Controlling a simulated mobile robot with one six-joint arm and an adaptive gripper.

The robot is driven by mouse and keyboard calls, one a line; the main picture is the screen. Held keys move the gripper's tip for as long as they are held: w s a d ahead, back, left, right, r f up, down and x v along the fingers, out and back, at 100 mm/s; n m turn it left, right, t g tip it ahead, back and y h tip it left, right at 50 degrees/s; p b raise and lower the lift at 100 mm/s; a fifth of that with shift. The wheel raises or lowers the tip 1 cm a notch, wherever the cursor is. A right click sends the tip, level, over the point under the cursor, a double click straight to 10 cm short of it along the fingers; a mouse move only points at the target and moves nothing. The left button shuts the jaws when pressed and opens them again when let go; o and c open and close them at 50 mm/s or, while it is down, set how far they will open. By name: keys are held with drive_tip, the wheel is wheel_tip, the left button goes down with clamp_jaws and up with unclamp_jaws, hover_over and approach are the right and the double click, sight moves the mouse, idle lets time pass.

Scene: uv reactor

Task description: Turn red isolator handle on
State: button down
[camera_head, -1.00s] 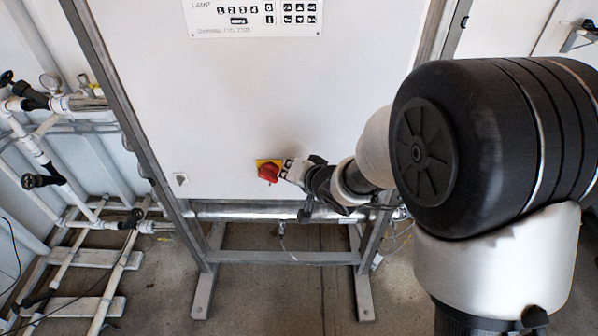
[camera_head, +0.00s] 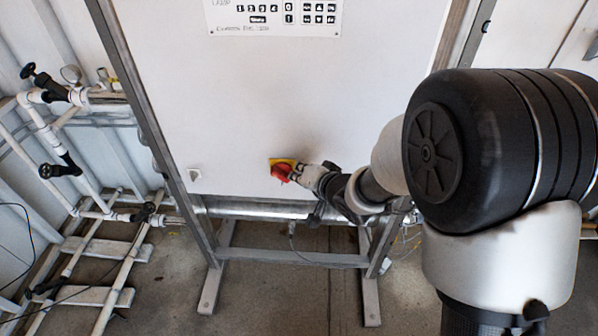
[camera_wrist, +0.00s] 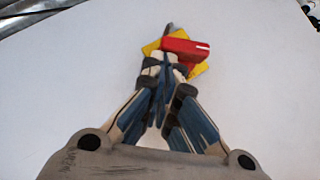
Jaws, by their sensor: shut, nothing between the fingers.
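The red isolator handle (camera_head: 281,173) sits on a yellow plate (camera_head: 275,161) low on the front of the white cabinet. In the wrist view the red handle (camera_wrist: 184,47) is a short bar with a pale mark near its right end, lying across the yellow plate (camera_wrist: 201,69). My gripper (camera_head: 296,170) is at the right side of the handle. In the wrist view its fingertips (camera_wrist: 163,63) are together just below the handle's left part and cover some of the plate. They hold nothing. I cannot tell whether they touch the handle.
The white cabinet (camera_head: 330,90) has a button panel (camera_head: 275,14) at its top and a metal frame (camera_head: 168,150) around it. A metal pipe (camera_head: 265,211) runs below. White pipes with black valves (camera_head: 60,169) stand at the left.

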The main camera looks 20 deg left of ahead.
sight(300, 186)
drive_tip(key=shift+d+f+m+y+p, duration=0.3)
drive_tip(key=shift+f+m+y, duration=0.25)
drive_tip(key=shift+y, duration=0.25)
drive_tip(key=shift+f+m+y+b, duration=0.7)
drive_tip(key=shift+f+m+y, duration=0.25)
drive_tip(key=shift+y, duration=0.55)
drive_tip(key=shift+a+f+m+t+y, duration=0.1)
drive_tip(key=shift+f+m+t+y, duration=0.05)
drive_tip(key=shift+m+t+y, duration=0.2)
drive_tip(key=shift+a+f+b, duration=0.15)
drive_tip(key=shift+f+b, duration=0.3)
drive_tip(key=shift+f, duration=0.15)
